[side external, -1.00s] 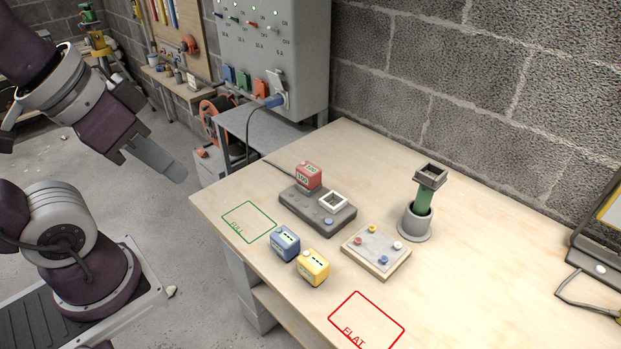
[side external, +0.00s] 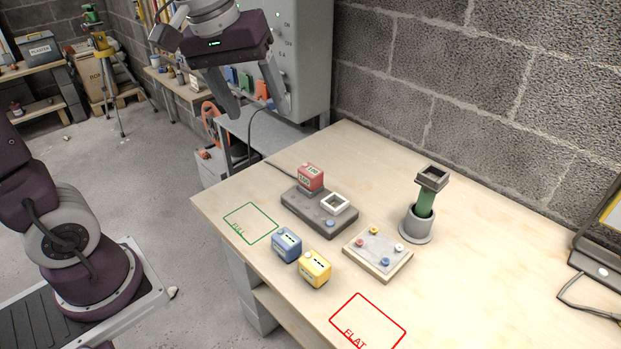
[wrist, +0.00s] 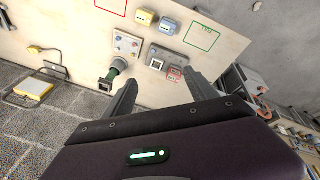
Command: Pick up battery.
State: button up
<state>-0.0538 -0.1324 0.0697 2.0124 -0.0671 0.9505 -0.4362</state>
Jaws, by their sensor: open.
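Three box-shaped batteries are on the wooden bench. The red battery (side external: 311,177) with a "100" label sits in the left bay of the dark grey charger (side external: 320,212); the bay with the white square rim (side external: 335,203) is empty. The blue battery (side external: 286,244) and yellow battery (side external: 315,268) stand side by side on the wood in front. My gripper (side external: 255,112) is open and empty, high above the bench's far left corner. In the wrist view the red battery (wrist: 173,74) shows between my fingers (wrist: 163,82), well beyond the tips.
A green-outlined "FULL" area (side external: 251,223) and a red-outlined "FLAT" area (side external: 367,322) are empty. A small board with coloured knobs (side external: 378,258) lies right of the charger. A grey cup holding a green post (side external: 418,222) stands behind it. A wall cabinet is close behind my gripper.

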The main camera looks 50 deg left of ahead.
jog(key=w+a+f+n+g, duration=0.1)
jog(key=w+a+f+n, duration=0.15)
jog(key=w, duration=0.35)
jog(key=w+a+f+n+g, duration=0.1)
jog(key=w+a+f+n, duration=0.1)
jog(key=w+f+n, duration=0.3)
jog(key=n+g, duration=0.2)
jog(key=n, duration=0.2)
send_over(310, 169)
jog(key=shift+m, duration=0.25)
notch_tip(310, 169, down, 16)
jog(key=shift+w+r, duration=0.1)
jog(key=shift+r, duration=0.15)
notch_tip(310, 169, down, 8)
jog(key=shift+r, duration=0.1)
jog(key=shift+c, duration=0.5)
